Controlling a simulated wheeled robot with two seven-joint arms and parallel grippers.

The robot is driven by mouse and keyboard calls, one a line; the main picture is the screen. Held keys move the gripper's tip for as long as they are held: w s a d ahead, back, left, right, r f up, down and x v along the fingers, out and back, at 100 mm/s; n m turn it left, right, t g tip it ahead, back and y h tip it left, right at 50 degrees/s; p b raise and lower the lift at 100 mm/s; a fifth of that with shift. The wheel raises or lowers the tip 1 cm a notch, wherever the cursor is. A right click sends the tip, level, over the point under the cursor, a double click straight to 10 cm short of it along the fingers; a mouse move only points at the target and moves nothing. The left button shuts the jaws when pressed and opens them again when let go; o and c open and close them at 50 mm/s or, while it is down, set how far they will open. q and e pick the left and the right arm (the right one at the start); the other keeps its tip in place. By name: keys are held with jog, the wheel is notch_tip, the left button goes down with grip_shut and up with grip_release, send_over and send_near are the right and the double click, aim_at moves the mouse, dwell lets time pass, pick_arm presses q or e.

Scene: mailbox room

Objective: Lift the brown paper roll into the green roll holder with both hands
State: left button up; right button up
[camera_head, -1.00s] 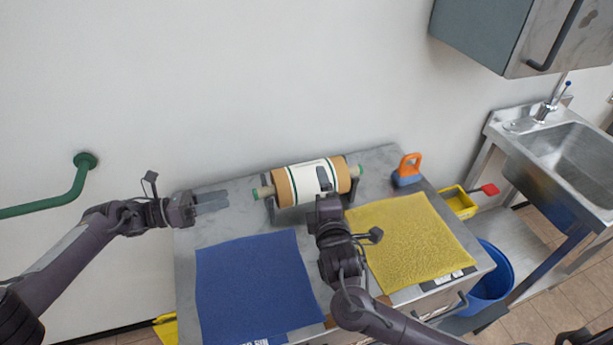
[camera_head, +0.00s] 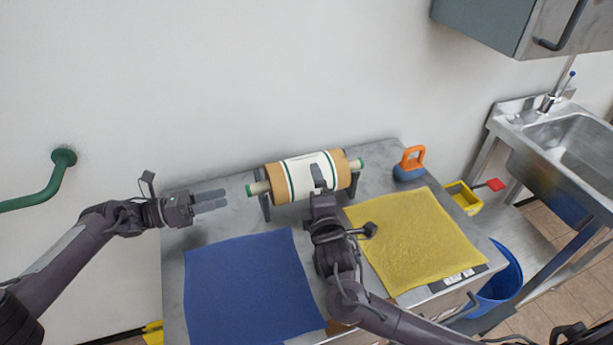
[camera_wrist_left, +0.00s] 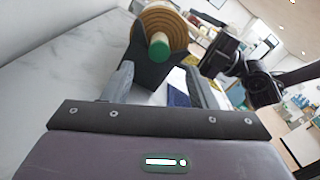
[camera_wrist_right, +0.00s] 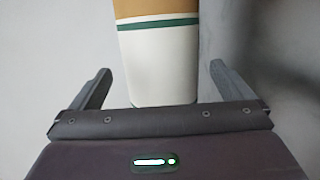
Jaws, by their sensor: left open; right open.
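The brown paper roll (camera_head: 275,178) has a white band with green stripes and a rod with green tips. It lies level at the back of the table, its rod ends at two dark grey uprights (camera_head: 264,207); no green frame shows around it. My left gripper (camera_head: 225,200) is open and empty, left of the roll's left end. In the left wrist view the roll's end (camera_wrist_left: 159,22) and green tip (camera_wrist_left: 158,48) lie ahead, beyond the fingers. My right gripper (camera_head: 318,177) is open at the roll's middle; in the right wrist view the white band (camera_wrist_right: 158,65) shows between its fingers.
A blue mat (camera_head: 250,290) and a yellow mat (camera_head: 415,240) cover the table's front.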

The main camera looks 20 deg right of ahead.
pick_arm(q)
jog(key=d, duration=0.7)
jog(key=shift+w, duration=0.25)
pick_arm(e)
jog(key=x, duration=0.7)
pick_arm(q)
jog(key=shift+a, duration=0.1)
grip_shut()
pick_arm(e)
jog(key=c, duration=1.2)
jog(key=shift+c, duration=0.7)
jog(key=shift+r, duration=0.1)
